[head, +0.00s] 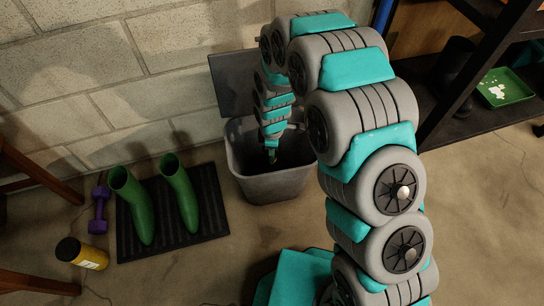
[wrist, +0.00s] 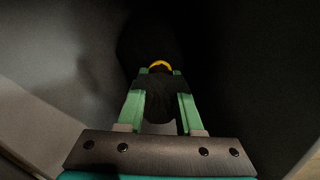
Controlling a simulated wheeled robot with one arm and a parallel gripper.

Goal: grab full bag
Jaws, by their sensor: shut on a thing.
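A grey bin (head: 272,186) stands against the wall with its lid (head: 233,84) up. My arm arches over from the right and my gripper (head: 272,156) points down inside the bin. In the wrist view, my gripper (wrist: 160,105) has its two green fingers on either side of the gathered top of a black bag (wrist: 159,103), and it is shut on it. A yellow tie (wrist: 159,66) shows on the bag just beyond the fingertips. The lower part of the bag is lost in the dark of the bin.
A purple dumbbell (head: 99,209) and a yellow container (head: 83,254) are farther left. A dark shelf (head: 475,120) with a green tray (head: 503,87) stands at right. Floor in front of the bin is partly clear.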

